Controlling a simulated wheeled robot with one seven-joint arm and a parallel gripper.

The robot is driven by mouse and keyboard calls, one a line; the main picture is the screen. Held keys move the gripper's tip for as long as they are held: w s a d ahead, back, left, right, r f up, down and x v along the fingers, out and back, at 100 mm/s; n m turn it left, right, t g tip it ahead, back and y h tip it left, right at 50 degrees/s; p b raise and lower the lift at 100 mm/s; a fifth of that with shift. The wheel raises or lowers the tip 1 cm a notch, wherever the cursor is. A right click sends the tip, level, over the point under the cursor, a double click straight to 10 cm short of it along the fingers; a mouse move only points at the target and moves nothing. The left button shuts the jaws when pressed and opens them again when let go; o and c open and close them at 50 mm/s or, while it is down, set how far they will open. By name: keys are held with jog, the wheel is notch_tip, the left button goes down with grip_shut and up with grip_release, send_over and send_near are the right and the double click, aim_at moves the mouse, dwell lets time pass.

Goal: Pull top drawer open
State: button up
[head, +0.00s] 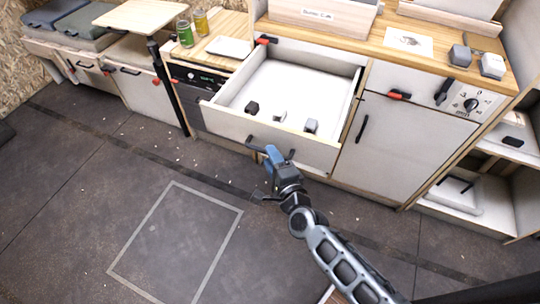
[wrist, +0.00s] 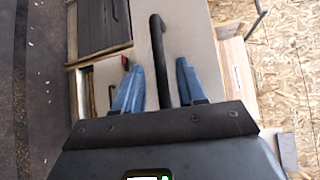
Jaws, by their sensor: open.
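The top drawer (head: 215,117) is pulled out from the wooden-topped cabinet, and its white inside shows in the head view. Its dark bar handle (head: 253,147) is on the front panel. My gripper (head: 272,153) is at this handle, in front of the drawer. In the wrist view my gripper (wrist: 160,78) has its two blue fingers spread apart, one on each side of the dark handle (wrist: 157,45). There are gaps between the fingers and the handle. My gripper hides part of the handle in the head view.
A dark block (head: 252,107) and other small objects lie in the drawer. A closed cabinet door (head: 400,150) is to the right, and open shelves (head: 465,193) are farther right. A black post (head: 167,85) stands to the left. The dark floor (head: 90,205) in front is mostly clear.

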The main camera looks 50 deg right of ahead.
jog(key=f+v, duration=0.1)
jog(key=v, duration=0.5)
jog(key=shift+r+b, duration=0.4)
jog(key=shift+r, duration=0.1)
jog(key=shift+s, duration=0.1)
jog(key=s+a+r+n+y, duration=0.3)
jog(key=s+r+n, duration=0.6)
jog(key=s+n, duration=0.3)
jog(key=s+a+r+n+y, duration=0.3)
jog(key=s+a+r+n, duration=0.3)
jog(key=s+r+n, duration=0.4)
jog(key=s+n, duration=0.2)
jog(key=shift+s+r+n+y, duration=0.2)
jog(key=shift+s+n+y, duration=0.1)
jog(key=shift+s, duration=0.05)
jog(key=shift+a, duration=0.1)
dwell(4.0)
